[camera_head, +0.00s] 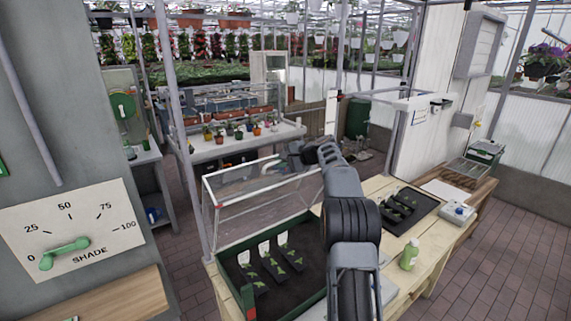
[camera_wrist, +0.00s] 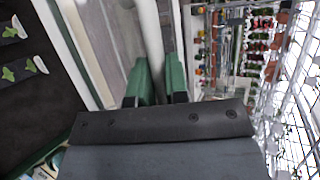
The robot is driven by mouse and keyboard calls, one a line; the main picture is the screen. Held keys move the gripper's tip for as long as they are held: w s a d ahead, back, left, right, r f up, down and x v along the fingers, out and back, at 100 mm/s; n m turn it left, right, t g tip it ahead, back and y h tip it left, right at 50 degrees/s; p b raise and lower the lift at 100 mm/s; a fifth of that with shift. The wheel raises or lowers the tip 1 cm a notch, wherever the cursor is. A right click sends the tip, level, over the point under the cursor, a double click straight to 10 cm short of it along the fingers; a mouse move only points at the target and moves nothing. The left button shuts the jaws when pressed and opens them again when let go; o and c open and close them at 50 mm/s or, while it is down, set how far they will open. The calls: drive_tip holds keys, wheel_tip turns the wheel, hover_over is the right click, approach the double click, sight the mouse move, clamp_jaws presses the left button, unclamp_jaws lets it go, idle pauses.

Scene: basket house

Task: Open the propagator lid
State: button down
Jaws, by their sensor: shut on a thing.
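The propagator is a green-rimmed tray (camera_head: 231,246) of dark soil on the wooden bench. Its clear lid (camera_head: 245,203), with a pale frame, stands raised and steeply tilted at the tray's far side. My gripper (camera_head: 284,160) is at the lid's upper right part; my arm reaches over the bench from the front. In the wrist view, the green fingers of my gripper (camera_wrist: 158,82) are shut around a white bar (camera_wrist: 152,38), the lid's handle. The fingertips are small and partly unclear in the head view.
Seedlings with white labels (camera_head: 269,262) stand in the tray. A black seed tray (camera_head: 421,204), a green bottle (camera_head: 409,254) and a white box (camera_head: 458,213) are on the bench to the right. A shade dial panel (camera_head: 70,228) is on the left wall. Potted plants stand on a table behind.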

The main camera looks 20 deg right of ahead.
drive_tip(key=shift+w+f, duration=0.1)
idle(0.3)
drive_tip(key=c, duration=1.4)
unclamp_jaws()
drive_tip(key=shift+a, duration=0.1)
drive_tip(key=shift+o, duration=1.3)
drive_tip(key=shift+s+d, duration=0.3)
drive_tip(key=shift+d, duration=0.05)
drive_tip(key=b+v, duration=0.3)
drive_tip(key=v, duration=1)
drive_tip(key=shift+a+r+b, duration=0.15)
drive_tip(key=shift+r+b, duration=0.2)
drive_tip(key=shift+r, duration=0.05)
